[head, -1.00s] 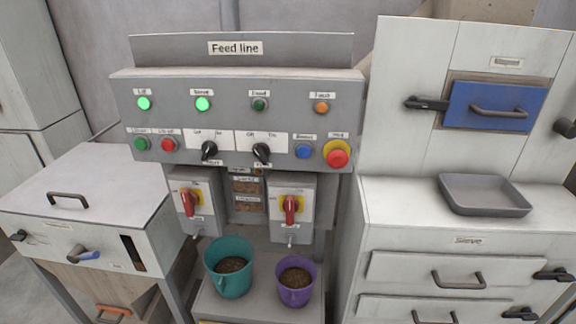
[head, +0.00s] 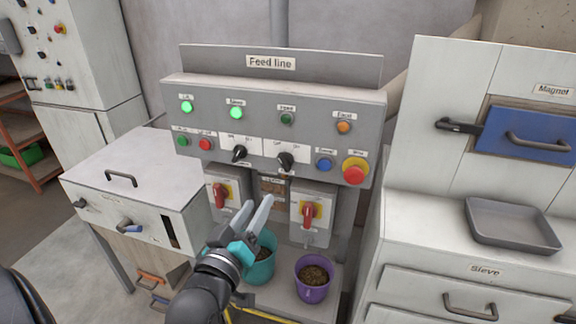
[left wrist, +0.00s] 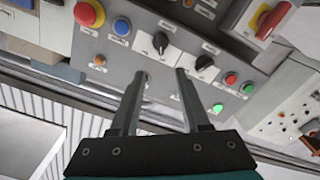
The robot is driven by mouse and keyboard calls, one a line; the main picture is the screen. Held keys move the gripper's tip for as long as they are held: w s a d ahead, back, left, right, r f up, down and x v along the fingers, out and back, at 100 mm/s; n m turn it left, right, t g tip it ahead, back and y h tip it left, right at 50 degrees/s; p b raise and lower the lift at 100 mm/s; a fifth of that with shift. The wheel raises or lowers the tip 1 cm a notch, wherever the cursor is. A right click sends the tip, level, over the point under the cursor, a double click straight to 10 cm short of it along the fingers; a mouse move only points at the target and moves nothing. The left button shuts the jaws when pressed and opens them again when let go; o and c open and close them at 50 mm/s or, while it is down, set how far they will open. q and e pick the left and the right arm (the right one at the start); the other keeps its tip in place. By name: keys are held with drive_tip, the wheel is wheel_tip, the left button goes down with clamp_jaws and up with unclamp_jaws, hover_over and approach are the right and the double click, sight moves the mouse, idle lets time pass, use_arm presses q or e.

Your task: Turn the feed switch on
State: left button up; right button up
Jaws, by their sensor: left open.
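The grey feed line panel (head: 262,98) carries two black rotary switches. The right one (head: 285,161), below the dark green lamp (head: 287,118), looks like the feed switch; its knob leans to the left. The other black switch (head: 239,153) leans to the right. In the left wrist view, turned over, the likely feed switch (left wrist: 161,43) shows beyond the fingertips and the other switch (left wrist: 204,62) to its right. My left gripper (head: 258,203) is open and empty, below the switches in the head view and apart from the panel. My right gripper is not in view.
A red emergency stop (head: 355,170) and a blue button (head: 324,164) sit right of the switches. Two red-handled isolators, left (head: 220,195) and right (head: 308,214), hang below. A teal bucket (head: 262,268) and purple bucket (head: 313,280) stand underneath.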

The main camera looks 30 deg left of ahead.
sight(282, 164)
use_arm(q)
drive_tip(key=x, duration=1.4)
drive_tip(key=shift+w, duration=0.35)
clamp_jaws()
